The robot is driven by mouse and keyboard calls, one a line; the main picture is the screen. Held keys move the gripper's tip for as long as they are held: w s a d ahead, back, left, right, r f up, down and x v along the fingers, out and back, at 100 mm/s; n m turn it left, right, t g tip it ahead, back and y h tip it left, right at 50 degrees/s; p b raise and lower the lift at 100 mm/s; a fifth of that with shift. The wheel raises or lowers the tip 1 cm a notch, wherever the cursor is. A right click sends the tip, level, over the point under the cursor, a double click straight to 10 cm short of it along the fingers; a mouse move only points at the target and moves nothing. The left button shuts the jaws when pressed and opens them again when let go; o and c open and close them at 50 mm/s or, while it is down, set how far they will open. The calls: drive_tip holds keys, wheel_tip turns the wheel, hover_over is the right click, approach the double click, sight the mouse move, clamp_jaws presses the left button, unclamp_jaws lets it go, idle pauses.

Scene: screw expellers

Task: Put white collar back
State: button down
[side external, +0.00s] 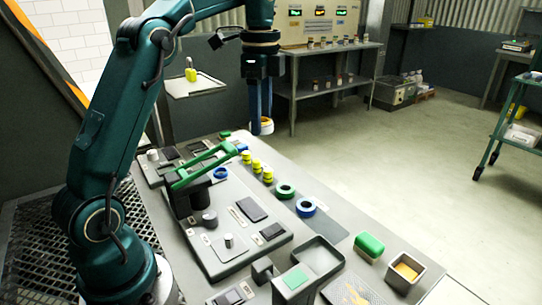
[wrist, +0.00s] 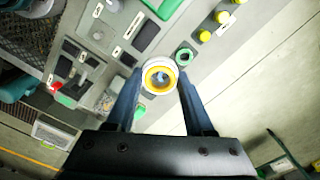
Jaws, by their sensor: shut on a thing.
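The white collar (side external: 267,129) is a short ring, held up in the air above the far part of the grey bench (side external: 340,235). In the wrist view the white collar (wrist: 160,64) shows a yellow inner ring and a dark opening. My gripper (side external: 261,118) points straight down and is shut on the collar. In the wrist view its two blue-grey fingers (wrist: 160,78) flank the collar on both sides.
A green ring (side external: 285,190), a blue ring (side external: 306,207) and several yellow cylinders (side external: 256,166) stand along the bench. A machine with a green handle (side external: 205,165) rises at left. A green block (side external: 369,245) and metal tin (side external: 405,272) are near the front.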

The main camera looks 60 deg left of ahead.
drive_tip(key=w+d+f+m, duration=0.1)
drive_tip(key=w+d+m, duration=0.1)
drive_tip(key=w+d, duration=0.1)
hover_over(330, 231)
wheel_tip(330, 231, down, 15)
drive_tip(key=shift+r, duration=0.1)
drive_tip(key=shift+f, duration=2.05)
drive_tip(key=shift+f, duration=0.15)
drive_tip(key=c, duration=0.6)
unclamp_jaws()
drive_tip(key=shift+o, duration=0.2)
